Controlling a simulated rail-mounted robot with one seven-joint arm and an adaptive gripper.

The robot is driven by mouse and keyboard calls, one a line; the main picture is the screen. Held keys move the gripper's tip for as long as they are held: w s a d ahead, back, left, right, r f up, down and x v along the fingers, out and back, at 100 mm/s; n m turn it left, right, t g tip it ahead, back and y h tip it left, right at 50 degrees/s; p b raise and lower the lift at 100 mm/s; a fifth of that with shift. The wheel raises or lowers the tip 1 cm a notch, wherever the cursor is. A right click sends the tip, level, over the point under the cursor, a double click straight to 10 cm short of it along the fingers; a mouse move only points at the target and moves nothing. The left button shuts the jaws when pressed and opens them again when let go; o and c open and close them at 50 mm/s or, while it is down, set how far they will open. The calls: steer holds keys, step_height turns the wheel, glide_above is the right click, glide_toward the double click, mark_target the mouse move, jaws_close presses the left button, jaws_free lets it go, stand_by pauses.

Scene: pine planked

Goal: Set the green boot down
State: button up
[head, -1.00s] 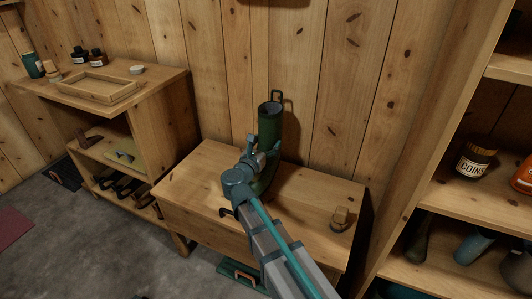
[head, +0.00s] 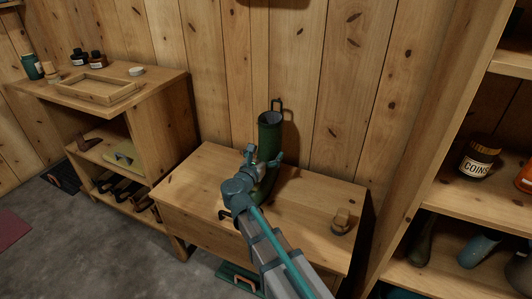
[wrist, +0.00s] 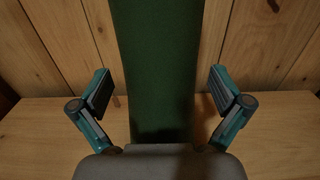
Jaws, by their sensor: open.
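The green boot (head: 270,133) is upright at the wooden bench (head: 205,170), near the plank wall, with a loop at the top of its shaft. My arm hides most of its foot, so its contact with the bench top is hidden. My gripper (head: 264,156) is at the shaft, below the boot's top. In the wrist view the boot's shaft (wrist: 155,65) stands between the two fingers of my gripper (wrist: 160,90). The fingers are spread, with a gap to the shaft on each side.
A shelf unit with a coins jar (head: 477,160) rises at the right. A low cabinet with a wooden tray (head: 98,90) stands at the left. The bench's left part is clear.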

steer(key=shift+r, duration=0.15)
steer(key=p+v, duration=0.2)
steer(key=v, duration=1)
steer(key=shift+p, duration=0.35)
